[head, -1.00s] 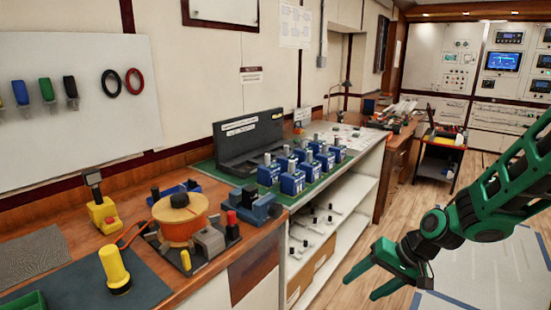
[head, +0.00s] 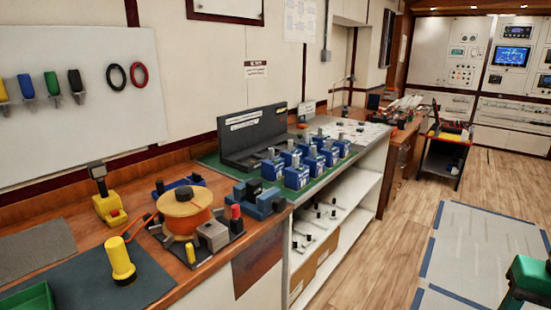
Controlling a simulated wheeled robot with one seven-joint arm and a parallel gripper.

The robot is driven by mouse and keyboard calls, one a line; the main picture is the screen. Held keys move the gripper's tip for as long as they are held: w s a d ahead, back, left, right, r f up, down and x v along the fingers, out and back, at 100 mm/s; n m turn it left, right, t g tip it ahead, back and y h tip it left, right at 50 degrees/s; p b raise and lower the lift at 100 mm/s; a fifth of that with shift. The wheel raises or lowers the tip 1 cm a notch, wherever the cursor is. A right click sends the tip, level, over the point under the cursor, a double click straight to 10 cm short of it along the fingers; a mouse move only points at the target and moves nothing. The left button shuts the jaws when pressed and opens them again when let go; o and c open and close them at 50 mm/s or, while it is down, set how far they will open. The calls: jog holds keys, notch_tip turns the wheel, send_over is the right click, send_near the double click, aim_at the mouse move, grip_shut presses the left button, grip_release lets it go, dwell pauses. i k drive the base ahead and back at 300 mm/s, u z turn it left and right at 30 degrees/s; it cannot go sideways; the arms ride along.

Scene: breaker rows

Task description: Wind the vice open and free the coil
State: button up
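A blue vice-like block with dark parts (head: 258,198) stands on the bench near its right end. Whether its jaws are open or shut is too small to tell. An orange coil (head: 186,208) with a yellow top sits to its left on a dark base plate (head: 215,247). A grey block (head: 212,234) and a red-topped black post stand on the plate beside the coil. Another low blue piece (head: 181,188) with a dark knob lies behind the coil, partly hidden.
A yellow cylinder (head: 121,262) stands on a dark mat at the front left, near a yellow box with a lever (head: 107,205). Several blue breakers (head: 297,174) stand in rows on the green mat at right. Floor at right is open.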

aim_at(253, 187)
jog(key=k, duration=0.65)
jog(key=u, duration=0.45)
jog(key=i, duration=1.25)
jog(key=z, duration=0.45)
